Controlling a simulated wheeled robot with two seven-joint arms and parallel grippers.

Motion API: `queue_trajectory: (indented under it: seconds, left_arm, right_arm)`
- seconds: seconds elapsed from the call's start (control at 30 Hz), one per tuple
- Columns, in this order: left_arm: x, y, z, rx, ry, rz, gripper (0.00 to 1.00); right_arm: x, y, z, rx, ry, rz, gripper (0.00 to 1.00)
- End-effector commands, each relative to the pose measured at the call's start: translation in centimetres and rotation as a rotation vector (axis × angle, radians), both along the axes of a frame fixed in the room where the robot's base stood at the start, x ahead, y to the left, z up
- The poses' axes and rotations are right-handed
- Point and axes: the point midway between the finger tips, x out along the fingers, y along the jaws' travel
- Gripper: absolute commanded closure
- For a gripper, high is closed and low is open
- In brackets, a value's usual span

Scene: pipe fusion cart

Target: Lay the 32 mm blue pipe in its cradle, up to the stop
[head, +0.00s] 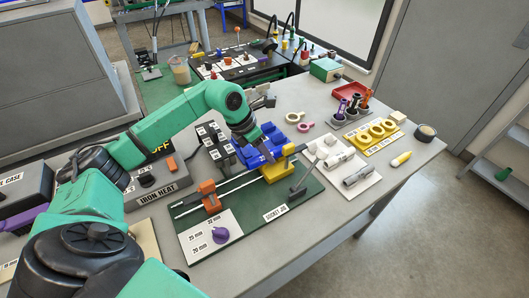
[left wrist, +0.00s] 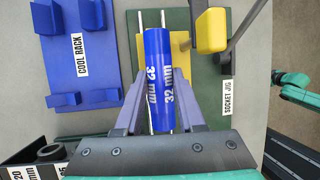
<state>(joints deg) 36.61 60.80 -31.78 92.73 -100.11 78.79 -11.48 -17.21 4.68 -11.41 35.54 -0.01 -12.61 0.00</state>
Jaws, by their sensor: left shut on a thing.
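The blue pipe (left wrist: 158,48), marked 32 mm, lies lengthwise between the two grey-purple fingers of my left gripper (left wrist: 158,84) in the left wrist view. The fingers are shut on it. In the head view my left gripper (head: 264,148) points down over the jig and largely hides the pipe. The yellow cradle (head: 279,171) stands on the green socket jig (head: 300,203). It also shows under and beside the pipe in the left wrist view (left wrist: 181,42). I cannot tell whether the pipe touches the cradle. My right gripper is not in view.
A yellow block (left wrist: 211,31) stands close to the pipe's right. The blue cool rack (left wrist: 62,58) lies to the left. An orange block (head: 209,196) sits on the jig's rails, and a grey lever (head: 301,183) rises at the right. White fittings (head: 357,177) lie farther right.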

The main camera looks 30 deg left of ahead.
Motion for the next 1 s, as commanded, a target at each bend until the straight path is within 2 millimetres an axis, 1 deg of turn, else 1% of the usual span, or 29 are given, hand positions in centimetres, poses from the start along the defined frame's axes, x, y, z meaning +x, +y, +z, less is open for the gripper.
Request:
queue_trajectory:
  seconds: [0.17,0.2,0.27,0.3,0.57,0.67,0.77,0.87,1.0]
  left_arm:
    - [0.1,0.0,0.0,-0.003,-0.005,0.0,1.0]
    - [0.1,0.0,0.0,-0.003,-0.005,0.0,0.54]
    - [0.1,0.0,0.0,-0.002,-0.005,0.0,0.31]
    - [0.1,0.0,0.0,-0.002,-0.004,0.0,0.27]
    - [0.0,0.0,0.0,-0.001,-0.002,0.0,0.27]
    - [-0.1,0.2,0.5,0.0,-0.003,0.001,0.27]
    - [-0.5,0.8,2.0,0.001,-0.007,0.001,0.27]
    - [-1.1,1.7,4.5,0.002,-0.009,0.004,0.27]
    - [-2.3,3.0,8.5,0.001,-0.008,0.002,0.27]
  right_arm:
    - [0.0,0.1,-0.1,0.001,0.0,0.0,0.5]
    - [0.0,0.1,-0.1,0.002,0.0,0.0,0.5]
    - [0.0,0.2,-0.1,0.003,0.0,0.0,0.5]
    - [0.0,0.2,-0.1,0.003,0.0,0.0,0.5]
    - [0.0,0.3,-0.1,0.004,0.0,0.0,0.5]
    - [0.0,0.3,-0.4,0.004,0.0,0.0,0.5]
    - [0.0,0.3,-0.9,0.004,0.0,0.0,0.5]
    - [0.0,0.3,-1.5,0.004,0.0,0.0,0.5]
    - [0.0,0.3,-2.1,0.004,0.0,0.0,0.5]
